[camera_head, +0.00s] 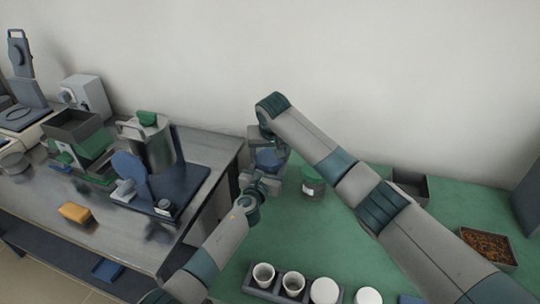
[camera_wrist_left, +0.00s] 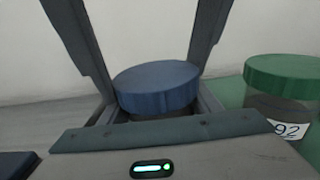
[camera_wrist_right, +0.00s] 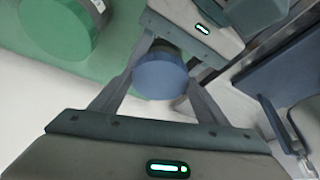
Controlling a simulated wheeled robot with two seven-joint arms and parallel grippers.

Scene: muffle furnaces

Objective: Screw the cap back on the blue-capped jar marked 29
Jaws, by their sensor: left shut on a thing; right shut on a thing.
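The blue cap (camera_head: 267,159) sits between my two grippers, above the gap between the tables. It also shows in the left wrist view (camera_wrist_left: 157,88) and the right wrist view (camera_wrist_right: 160,75). My right gripper (camera_wrist_right: 160,82) is shut, its fingers on either side of the cap. My left gripper (camera_wrist_left: 157,108) is shut just below the cap, on the jar.
A green-capped jar (camera_wrist_left: 280,95) marked 92 stands close by on the green table (camera_head: 225,284). A rack with white crucibles (camera_head: 263,275) is at the front. The grey table (camera_head: 50,195) at left holds a metal pot (camera_head: 152,145) and a yellow block (camera_head: 76,213).

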